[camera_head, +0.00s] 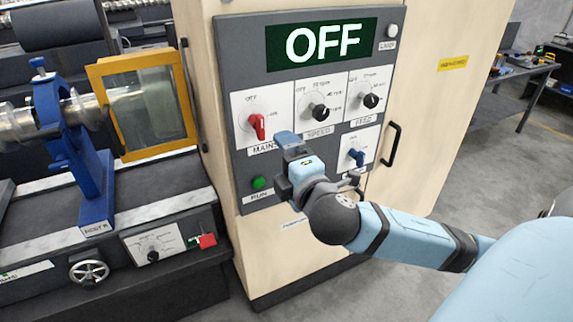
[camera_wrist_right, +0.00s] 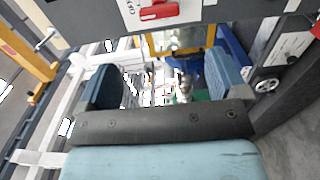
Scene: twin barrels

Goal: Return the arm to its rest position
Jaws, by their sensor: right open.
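My right arm reaches in from the right in the head view. The red knob also shows at the top of that view (camera_wrist_right: 158,11). The panel display (camera_head: 322,43) reads OFF. My left gripper is not in view.
A black door handle (camera_head: 391,144) is to the right. A machine with a blue stand (camera_head: 85,165) and yellow-framed guard (camera_head: 119,143) stands left.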

